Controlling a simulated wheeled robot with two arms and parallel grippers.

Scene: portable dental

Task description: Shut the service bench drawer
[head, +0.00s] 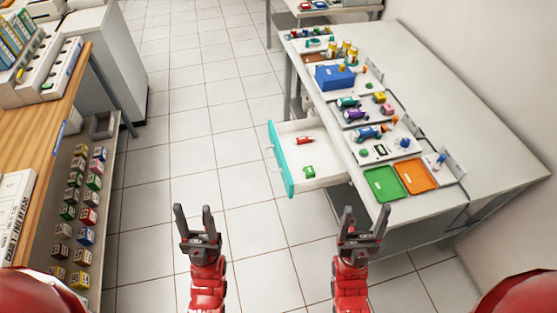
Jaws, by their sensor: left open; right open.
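The service bench drawer (325,149) stands pulled out to the left from under the white bench. It has a teal front panel (281,160) with a handle on its outer face. A red item (304,140) and a green item (308,171) lie inside it. My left gripper (194,217) is open and empty over the floor, nearer to me than the drawer and to its left. My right gripper (364,219) is open and empty, nearer to me than the drawer and in front of the bench's near end. Neither touches the drawer.
The bench top (455,110) holds several small coloured items, a blue box (335,77), a green tray (384,184) and an orange tray (416,175). A wooden-topped counter (55,100) with a rack of small boxes (82,200) stands at left. The tiled floor (200,110) between is clear.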

